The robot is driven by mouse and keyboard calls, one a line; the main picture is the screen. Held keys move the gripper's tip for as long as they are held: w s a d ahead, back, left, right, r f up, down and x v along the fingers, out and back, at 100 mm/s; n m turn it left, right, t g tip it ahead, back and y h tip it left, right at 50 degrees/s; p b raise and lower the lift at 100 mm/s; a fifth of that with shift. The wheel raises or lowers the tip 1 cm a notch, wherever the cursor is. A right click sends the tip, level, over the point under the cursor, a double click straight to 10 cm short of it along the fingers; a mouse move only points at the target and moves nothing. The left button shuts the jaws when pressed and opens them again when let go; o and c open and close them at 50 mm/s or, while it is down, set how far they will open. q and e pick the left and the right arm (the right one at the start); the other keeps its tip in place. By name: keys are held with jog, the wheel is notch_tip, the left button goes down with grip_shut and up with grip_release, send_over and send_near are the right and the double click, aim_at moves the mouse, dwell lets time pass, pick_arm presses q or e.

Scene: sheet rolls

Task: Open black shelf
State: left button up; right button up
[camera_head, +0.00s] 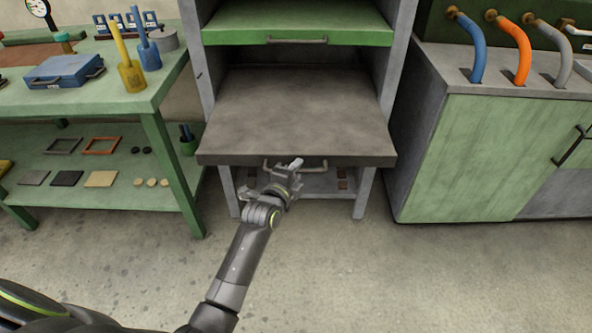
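The black shelf (295,110) is a dark grey, worn slab in the middle unit. It stands well out from the grey frame, with its top bare. Its handle (318,164) is a pale bar below the front edge. My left gripper (284,172) is at the left and middle part of this handle, just below the shelf's front edge. Its fingers overlap the handle in the picture, and I cannot tell whether they grip it. My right gripper is not in view.
A green shelf (290,22) with its own handle is above. A green workbench (85,90) with tools stands left. A green cabinet (480,150) with coloured hoses stands right. The concrete floor (400,280) in front is clear.

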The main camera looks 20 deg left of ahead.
pick_arm(q)
jog(key=v, duration=1.7)
jog(key=shift+s, duration=0.2)
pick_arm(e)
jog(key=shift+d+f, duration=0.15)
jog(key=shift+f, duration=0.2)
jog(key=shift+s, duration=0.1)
